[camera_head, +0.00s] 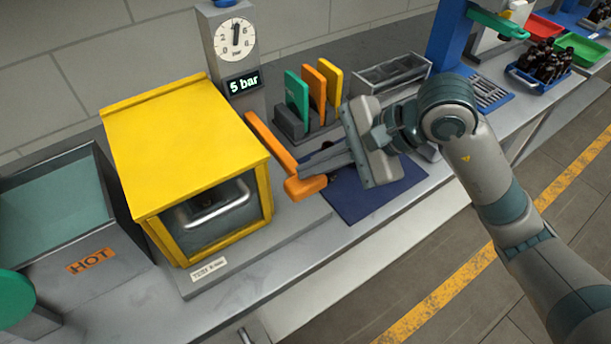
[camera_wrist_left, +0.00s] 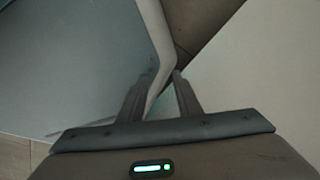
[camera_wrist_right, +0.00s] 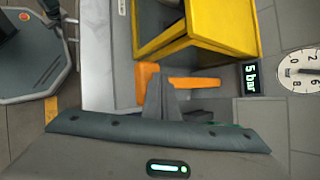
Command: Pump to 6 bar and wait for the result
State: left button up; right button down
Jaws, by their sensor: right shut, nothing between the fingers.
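The gauge (camera_head: 235,38) stands on a grey post behind the yellow test chamber (camera_head: 185,150), its needle pointing nearly straight up. The display (camera_head: 243,82) under it reads 5 bar. The orange pump lever (camera_head: 270,143) slopes down beside the chamber to a block-shaped handle (camera_head: 306,187). My right gripper (camera_head: 303,169) is shut and empty, its fingertips right at the handle; I cannot tell whether they touch. In the right wrist view, the lever (camera_wrist_right: 148,78) shows behind the fingers. A metal vessel (camera_head: 210,205) shows inside the chamber. My left gripper (camera_wrist_left: 163,72) is open and empty, outside the head view.
Green and orange plates (camera_head: 298,98) stand in a grey holder behind the lever. A blue mat (camera_head: 350,200) lies under my right gripper. A bin marked HOT (camera_head: 92,260) is at left. A blue crate of amber bottles (camera_head: 543,66) is at the far right.

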pick_arm(q)
jog(key=shift+t, duration=0.6)
jog(key=shift+w+d+r+b, duration=0.1)
jog(key=shift+w+d+b, duration=0.15)
jog(key=shift+w, duration=0.55)
jog(key=shift+w+d+b, duration=0.2)
jog(key=shift+w+d, duration=0.15)
jog(key=shift+w, duration=0.5)
jog(key=shift+w+d+r+b, duration=0.1)
jog(key=shift+w+d+b, duration=0.15)
jog(key=shift+w, duration=0.55)
pick_arm(e)
jog(key=shift+f, duration=0.6)
dwell(1.4)
pick_arm(q)
jog(key=shift+s+d, duration=0.1)
jog(key=shift+d, duration=0.1)
dwell(0.4)
jog(key=shift+w, duration=0.55)
pick_arm(e)
jog(key=shift+f, duration=0.1)
pick_arm(q)
jog(key=shift+w+d, duration=0.1)
jog(key=shift+w, duration=0.15)
jog(key=shift+s+d, duration=0.15)
jog(key=shift+s, duration=0.15)
pick_arm(e)
jog(key=shift+f, duration=0.1)
